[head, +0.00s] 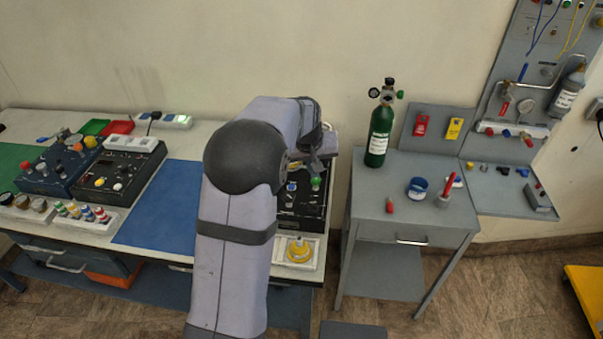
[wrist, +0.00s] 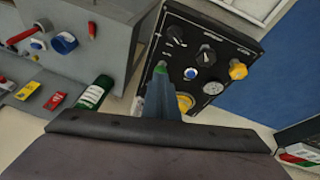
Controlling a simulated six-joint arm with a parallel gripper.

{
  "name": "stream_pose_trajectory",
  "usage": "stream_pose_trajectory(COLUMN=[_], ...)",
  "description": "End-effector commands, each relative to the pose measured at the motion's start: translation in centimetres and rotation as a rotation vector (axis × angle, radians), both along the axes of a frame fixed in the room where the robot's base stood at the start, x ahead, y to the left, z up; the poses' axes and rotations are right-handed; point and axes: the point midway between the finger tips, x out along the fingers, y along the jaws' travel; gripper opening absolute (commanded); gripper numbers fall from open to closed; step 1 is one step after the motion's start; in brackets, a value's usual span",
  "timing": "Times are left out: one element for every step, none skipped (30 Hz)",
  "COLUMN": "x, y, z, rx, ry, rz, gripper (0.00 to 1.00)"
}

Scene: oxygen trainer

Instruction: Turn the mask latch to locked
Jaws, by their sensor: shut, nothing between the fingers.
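A second yellow part (wrist: 185,102) is partly hidden behind my gripper. I cannot tell which part is the mask latch. My gripper (wrist: 161,84) is shut and empty, over the panel's edge near a small green part (wrist: 160,68); I cannot tell whether it touches. In the head view my arm covers much of the panel (head: 303,213).
A blue mat (head: 170,205) lies left of the panel. A white plate with a yellow ring (head: 299,250) sits in front of it. The grey table (head: 375,210) to the right bears a green cylinder (head: 379,136) and a blue-and-white cup (head: 417,188).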

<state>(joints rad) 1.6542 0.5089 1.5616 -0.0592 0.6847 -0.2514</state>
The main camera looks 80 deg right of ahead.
Motion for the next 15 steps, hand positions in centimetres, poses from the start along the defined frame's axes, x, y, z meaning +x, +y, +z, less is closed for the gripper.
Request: stream_pose_trajectory(x=[-0.7, -1.1, -1.5, -1.6, -1.6, -1.5, -1.3, -0.9, -0.4, 0.1, 0.5, 1.1, 1.6, 2.1, 2.6], y=[1.3, 2.0, 2.7, 3.2, 3.7, 4.3, 4.6, 4.9, 5.1, 5.2, 5.1, 4.8, 4.3, 3.8, 3.1], z=[-1.2, -1.8, -2.6, -3.2, -3.8, -4.7, -5.4, -6.0, -6.7, -7.0, -7.1, -7.0, -6.7, -6.3, -5.7], rx=[-0.005, -0.014, -0.031, -0.047, -0.063, -0.089, -0.110, -0.129, -0.159, -0.182, -0.207, -0.244, -0.275, -0.306, -0.346], ry=[0.030, 0.047, 0.067, 0.078, 0.085, 0.088, 0.084, 0.076, 0.060, 0.045, 0.027, 0.001, -0.021, -0.040, -0.070], rz=[0.003, 0.006, 0.010, 0.014, 0.019, 0.027, 0.034, 0.038, 0.044, 0.047, 0.049, 0.048, 0.046, 0.044, 0.036], gripper=[0.00, 0.00, 0.00, 0.00, 0.00, 0.00, 0.00, 0.00, 0.00, 0.00, 0.00, 0.00, 0.00, 0.00, 0.00])
